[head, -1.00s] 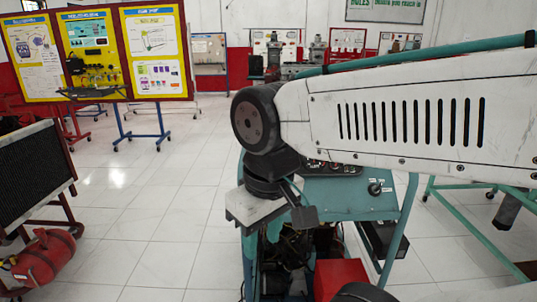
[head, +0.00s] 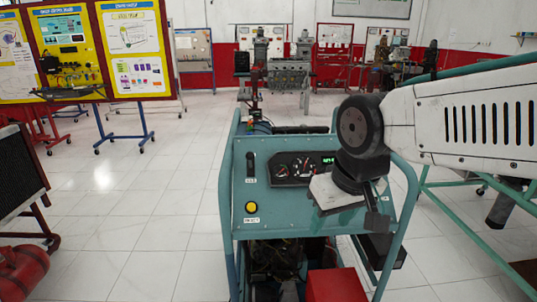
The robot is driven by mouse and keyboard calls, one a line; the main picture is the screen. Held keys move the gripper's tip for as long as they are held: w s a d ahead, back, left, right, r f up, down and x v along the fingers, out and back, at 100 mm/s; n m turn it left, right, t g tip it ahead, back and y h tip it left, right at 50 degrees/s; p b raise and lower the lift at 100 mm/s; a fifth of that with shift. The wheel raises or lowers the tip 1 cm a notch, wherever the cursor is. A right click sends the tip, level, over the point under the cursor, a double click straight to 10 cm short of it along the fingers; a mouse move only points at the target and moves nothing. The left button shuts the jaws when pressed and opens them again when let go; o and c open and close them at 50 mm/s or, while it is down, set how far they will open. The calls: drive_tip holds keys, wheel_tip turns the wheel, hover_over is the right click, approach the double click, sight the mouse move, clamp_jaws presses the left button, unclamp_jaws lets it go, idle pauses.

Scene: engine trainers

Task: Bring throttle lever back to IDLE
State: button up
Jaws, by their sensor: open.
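A teal engine trainer panel (head: 290,218) stands in the middle of the head view. A short black upright handle (head: 250,163), which looks like the throttle lever, is at the panel's upper left. A small white label (head: 251,181) sits below it, too small to read. My gripper (head: 352,208) is open and empty over the right part of the panel, to the right of the lever and apart from it. It hides the right part of the panel, including any control there.
A gauge cluster (head: 294,170) lies between lever and gripper. A yellow button (head: 251,208) is below the lever. Teal tube rails frame the panel. A red box (head: 337,285) stands below. Display boards (head: 80,45) are at left.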

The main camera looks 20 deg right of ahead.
drive_tip(key=w+a+f+m+t, duration=0.1)
drive_tip(key=w+f+t, duration=0.15)
drive_tip(key=w, duration=0.75)
drive_tip(key=w+f+t, duration=0.1)
drive_tip(key=w+t, duration=0.3)
drive_tip(key=w, duration=0.6)
drive_tip(key=m+t, duration=0.1)
drive_tip(key=t, duration=0.7)
approach(252, 158)
drive_tip(key=w, duration=0.3)
drive_tip(key=shift+y, duration=0.3)
drive_tip(key=shift+w+a, duration=0.1)
drive_tip(key=shift+w, duration=4.1)
